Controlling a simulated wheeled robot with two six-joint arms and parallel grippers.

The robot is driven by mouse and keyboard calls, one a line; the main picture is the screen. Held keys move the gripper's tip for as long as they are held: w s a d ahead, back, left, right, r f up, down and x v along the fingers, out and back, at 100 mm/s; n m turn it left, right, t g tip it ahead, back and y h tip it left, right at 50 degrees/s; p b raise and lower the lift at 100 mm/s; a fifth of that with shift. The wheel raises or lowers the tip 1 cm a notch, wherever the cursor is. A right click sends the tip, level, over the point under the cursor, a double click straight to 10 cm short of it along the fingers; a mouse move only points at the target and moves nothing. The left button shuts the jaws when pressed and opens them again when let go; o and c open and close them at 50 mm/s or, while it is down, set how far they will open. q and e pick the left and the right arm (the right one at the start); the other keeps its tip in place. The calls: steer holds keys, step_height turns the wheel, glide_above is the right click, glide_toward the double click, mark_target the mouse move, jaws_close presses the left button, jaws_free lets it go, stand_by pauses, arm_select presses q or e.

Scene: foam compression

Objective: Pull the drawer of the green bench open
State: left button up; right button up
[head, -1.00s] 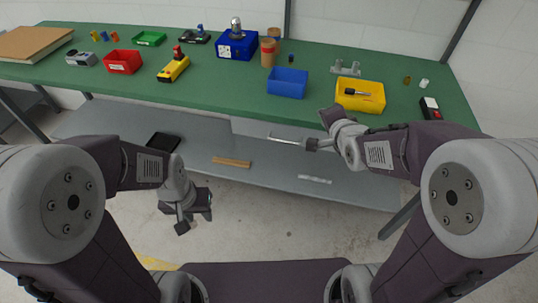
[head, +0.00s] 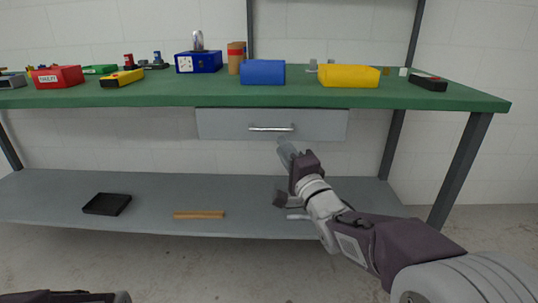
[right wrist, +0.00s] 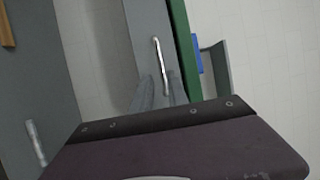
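The green bench (head: 160,95) has a grey drawer (head: 325,124) hung under its top, and its front looks closed. A pale metal bar handle (head: 271,128) lies across the drawer front; it also shows in the right wrist view (right wrist: 160,58). My right gripper (head: 287,150) is just below the right end of the handle in the head view. In the right wrist view its two grey fingers (right wrist: 162,92) are apart, with the near end of the handle showing between or beyond their tips; I cannot tell if they touch.
A grey lower shelf (head: 250,185) holds a black tray (head: 107,204) and a wooden bar (head: 198,215). A blue bin (head: 262,72) and a yellow bin (head: 349,75) stand on the bench above the drawer. A dark leg (head: 462,170) stands at the right.

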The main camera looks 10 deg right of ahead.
mark_target(271, 130)
steer(key=shift+r, duration=0.15)
steer(key=b+x, duration=0.3)
steer(key=x, duration=0.6)
jaws_close()
stand_by(1.1)
